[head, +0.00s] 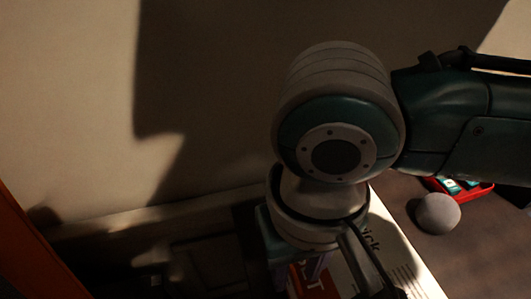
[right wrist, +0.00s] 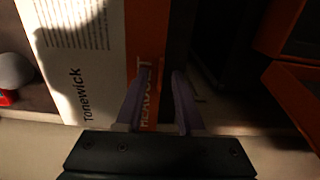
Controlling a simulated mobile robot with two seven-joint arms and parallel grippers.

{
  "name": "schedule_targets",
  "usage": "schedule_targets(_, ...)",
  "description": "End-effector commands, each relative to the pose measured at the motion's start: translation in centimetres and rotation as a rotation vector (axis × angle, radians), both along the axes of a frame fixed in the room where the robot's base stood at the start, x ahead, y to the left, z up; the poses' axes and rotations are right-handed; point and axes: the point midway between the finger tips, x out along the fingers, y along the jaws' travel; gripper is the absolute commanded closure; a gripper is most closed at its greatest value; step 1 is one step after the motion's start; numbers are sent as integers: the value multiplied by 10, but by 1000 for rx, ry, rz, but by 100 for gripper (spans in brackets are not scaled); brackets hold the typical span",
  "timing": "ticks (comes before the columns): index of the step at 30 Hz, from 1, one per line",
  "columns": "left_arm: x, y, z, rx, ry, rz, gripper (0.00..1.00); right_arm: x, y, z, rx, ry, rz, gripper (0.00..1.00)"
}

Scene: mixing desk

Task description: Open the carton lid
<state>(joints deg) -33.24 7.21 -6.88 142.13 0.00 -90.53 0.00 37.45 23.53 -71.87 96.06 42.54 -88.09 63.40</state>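The carton is white with an orange-red stripe and the print "Tonewick". In the head view the carton (head: 405,255) shows at the bottom, partly hidden by my right arm. In the right wrist view the carton (right wrist: 85,75) fills the upper left, with its striped edge near the fingers. My right gripper (right wrist: 163,72) has two purple fingers standing apart, over the stripe and the dark area beside it. I cannot tell whether they touch the carton. In the head view the right gripper (head: 315,266) is mostly hidden below its wrist. The lid cannot be made out separately. My left gripper is not in view.
A grey ball (head: 437,213) and a red tray-like item (head: 477,191) lie right of the carton. An orange object (head: 25,250) stands at the far left; orange panels (right wrist: 290,85) also show in the right wrist view. A pale wall (head: 70,100) rises behind.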

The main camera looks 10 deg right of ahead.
Motion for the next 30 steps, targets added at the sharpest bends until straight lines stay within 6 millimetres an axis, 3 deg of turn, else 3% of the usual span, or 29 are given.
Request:
schedule_targets(1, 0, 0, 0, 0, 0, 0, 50, 0, 0, 0, 0, 0, 0, 68)
schedule_targets(10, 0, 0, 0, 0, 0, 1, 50, 0, 0, 0, 0, 0, 0, 100)
schedule_targets(30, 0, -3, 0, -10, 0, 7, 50, 0, 0, 0, 0, 0, 0, 100)
